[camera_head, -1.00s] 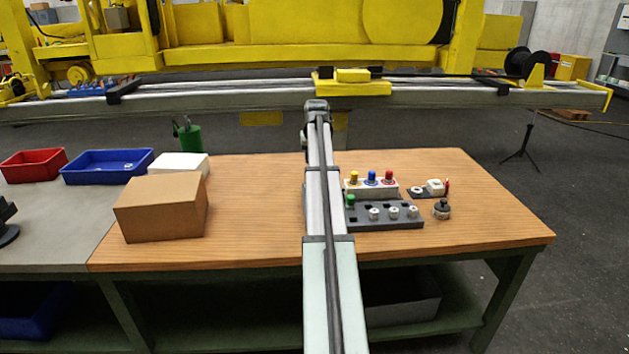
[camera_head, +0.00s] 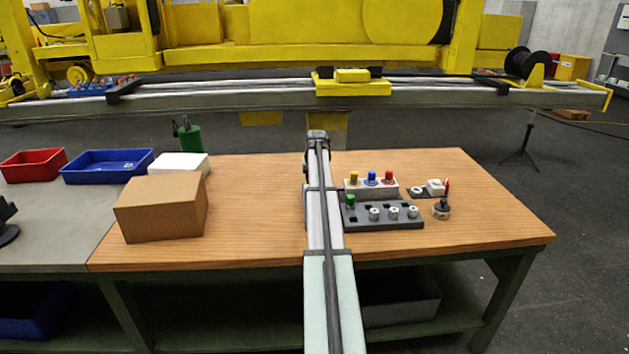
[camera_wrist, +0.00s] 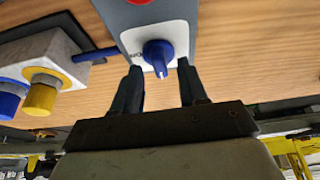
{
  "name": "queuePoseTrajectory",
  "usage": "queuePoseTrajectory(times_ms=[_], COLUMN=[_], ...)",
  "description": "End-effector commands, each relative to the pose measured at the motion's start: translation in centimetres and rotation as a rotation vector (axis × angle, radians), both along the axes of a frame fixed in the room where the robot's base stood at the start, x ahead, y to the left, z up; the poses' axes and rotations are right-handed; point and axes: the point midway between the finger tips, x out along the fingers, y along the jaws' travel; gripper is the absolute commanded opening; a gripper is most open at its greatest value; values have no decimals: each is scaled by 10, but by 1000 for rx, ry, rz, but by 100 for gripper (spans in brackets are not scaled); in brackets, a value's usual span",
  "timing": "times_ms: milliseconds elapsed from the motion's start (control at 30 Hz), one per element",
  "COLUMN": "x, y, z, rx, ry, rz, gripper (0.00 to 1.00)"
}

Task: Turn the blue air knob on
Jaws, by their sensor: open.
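In the wrist view the blue air knob (camera_wrist: 158,54) has a white pointer line and sits on a white plate (camera_wrist: 135,42) on a grey box (camera_wrist: 135,17). My gripper (camera_wrist: 159,67) is open, with one dark finger on each side of the knob. Gaps show between the fingers and the knob, and I cannot tell whether either touches it. In the head view my own arm covers the gripper, and I cannot make out this knob there.
A white block (camera_head: 381,190) with yellow, blue and red caps stands right of my arm, behind a dark grey block (camera_head: 384,221). It also shows close by in the wrist view (camera_wrist: 55,50). A cardboard box (camera_head: 160,209) stands left on the wooden table (camera_head: 255,215).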

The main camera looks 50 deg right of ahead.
Motion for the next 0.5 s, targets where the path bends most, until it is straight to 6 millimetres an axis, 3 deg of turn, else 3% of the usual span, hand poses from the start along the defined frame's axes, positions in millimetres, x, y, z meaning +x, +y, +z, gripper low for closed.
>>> queuePoseTrajectory(times_ms=[433, 500], x=[2, 2], y=[-2, -2], z=[-9, -9], rx=[0, 0], ry=[0, 0], rz=[0, 0], gripper=[43, 38])
